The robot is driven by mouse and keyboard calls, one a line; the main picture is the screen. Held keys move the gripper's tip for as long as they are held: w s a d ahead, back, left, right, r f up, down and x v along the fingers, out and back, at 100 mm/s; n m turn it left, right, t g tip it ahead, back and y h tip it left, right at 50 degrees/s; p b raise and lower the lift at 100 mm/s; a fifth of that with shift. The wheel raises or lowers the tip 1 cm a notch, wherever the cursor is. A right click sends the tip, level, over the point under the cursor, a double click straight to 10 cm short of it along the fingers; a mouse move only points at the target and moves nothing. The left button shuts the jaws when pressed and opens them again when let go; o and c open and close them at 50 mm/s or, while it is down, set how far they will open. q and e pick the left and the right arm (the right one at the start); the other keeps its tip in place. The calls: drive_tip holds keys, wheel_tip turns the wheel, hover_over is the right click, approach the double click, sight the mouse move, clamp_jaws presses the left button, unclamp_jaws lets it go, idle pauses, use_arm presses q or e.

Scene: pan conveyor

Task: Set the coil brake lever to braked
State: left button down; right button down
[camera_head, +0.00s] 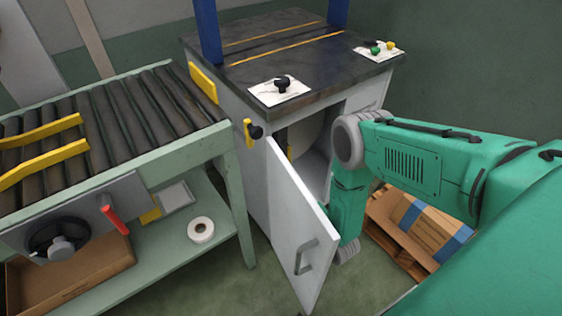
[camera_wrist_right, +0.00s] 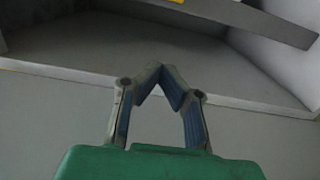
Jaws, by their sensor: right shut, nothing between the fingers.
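A short yellow part with a black knob (camera_head: 254,131) sits on the grey cabinet's front edge, above the open white door (camera_head: 300,240). A pale round thing, perhaps the coil (camera_head: 309,128), shows partly inside the cabinet. I cannot tell which part is the coil brake lever or its setting. My right arm reaches to the cabinet opening in the head view; its fingers are hidden by the door. In the wrist view my right gripper (camera_wrist_right: 160,75) is shut and empty, its fingertips before a pale grey ledge (camera_wrist_right: 80,80). My left gripper is out of view.
The door stands ajar beside my right arm. A roller conveyor (camera_head: 110,110) stands left, with a red handle (camera_head: 113,220) on its side panel. A dark bar (camera_wrist_right: 240,15) crosses the top of the wrist view. A pallet with a carton (camera_head: 430,225) is at right.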

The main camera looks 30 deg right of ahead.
drive_tip(key=shift+s, duration=0.1)
drive_tip(key=w+d+b, duration=0.3)
drive_tip(key=w+b, duration=0.2)
drive_tip(key=w, duration=0.6)
drive_tip(key=shift+d, duration=0.4)
drive_tip(key=shift+w, duration=0.1)
